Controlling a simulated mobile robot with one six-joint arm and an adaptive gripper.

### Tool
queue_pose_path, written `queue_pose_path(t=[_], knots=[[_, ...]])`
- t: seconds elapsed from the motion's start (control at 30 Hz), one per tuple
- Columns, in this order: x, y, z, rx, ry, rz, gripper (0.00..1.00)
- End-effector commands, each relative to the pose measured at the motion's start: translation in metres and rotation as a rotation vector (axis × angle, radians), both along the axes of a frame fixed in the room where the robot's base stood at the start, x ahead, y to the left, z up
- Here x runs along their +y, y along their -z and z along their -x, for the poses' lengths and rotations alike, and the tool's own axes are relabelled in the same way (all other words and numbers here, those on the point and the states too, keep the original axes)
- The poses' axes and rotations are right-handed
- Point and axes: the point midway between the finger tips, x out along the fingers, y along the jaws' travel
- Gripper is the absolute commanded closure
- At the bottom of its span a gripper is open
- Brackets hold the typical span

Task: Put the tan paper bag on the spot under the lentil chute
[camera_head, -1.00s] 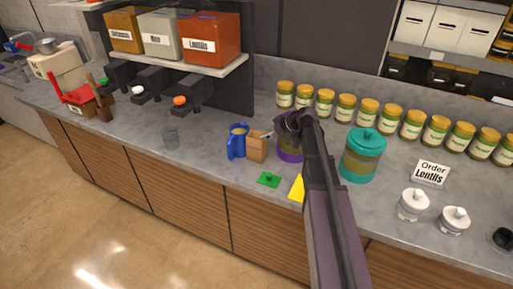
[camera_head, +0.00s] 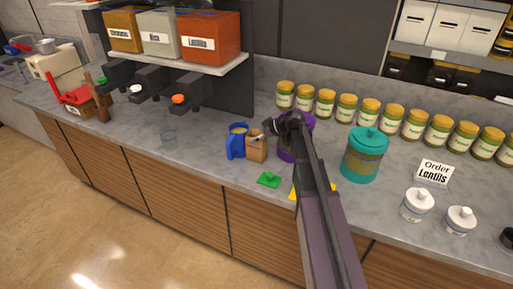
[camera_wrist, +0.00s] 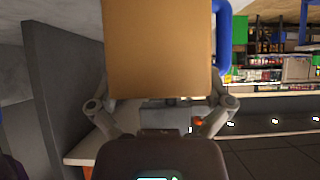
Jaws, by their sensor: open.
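The tan paper bag (camera_head: 256,149) stands upright on the counter, right of a blue pitcher. In the wrist view the bag (camera_wrist: 158,50) fills the upper middle, close in front of the gripper fingers. My gripper (camera_head: 270,128) is open at the bag's upper right; it also shows in the wrist view (camera_wrist: 160,103), one finger toward each side of the bag. Whether the fingers touch the bag cannot be told. The orange-tipped lentil chute (camera_head: 179,99) hangs below the orange bin labelled Lentils (camera_head: 209,44). The counter below this chute is bare.
The blue pitcher (camera_head: 236,146) is close beside the bag. A purple jar is partly behind my arm. A green lid (camera_head: 269,180) lies in front, and a teal jar (camera_head: 364,158) stands to the right.

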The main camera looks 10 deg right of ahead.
Motion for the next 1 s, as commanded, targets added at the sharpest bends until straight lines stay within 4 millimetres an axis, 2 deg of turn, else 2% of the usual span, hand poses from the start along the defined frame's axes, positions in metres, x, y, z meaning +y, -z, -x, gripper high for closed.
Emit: queue_pose_path(t=[0.27, 0.47, 0.53, 0.57, 1.0], knots=[[-0.0002, 0.0, 0.0001, 0.0, 0.0, 0.0, 0.0], [-0.0002, 0.0, 0.0002, 0.0, 0.0, 0.0, 0.55], [-0.0002, 0.0, 0.0002, 0.0, 0.0, 0.0, 0.55], [-0.0002, 0.0, 0.0002, 0.0, 0.0, 0.0, 0.62], [-0.0005, -0.0046, 0.0002, 0.001, 0.0, 0.001, 0.62]])
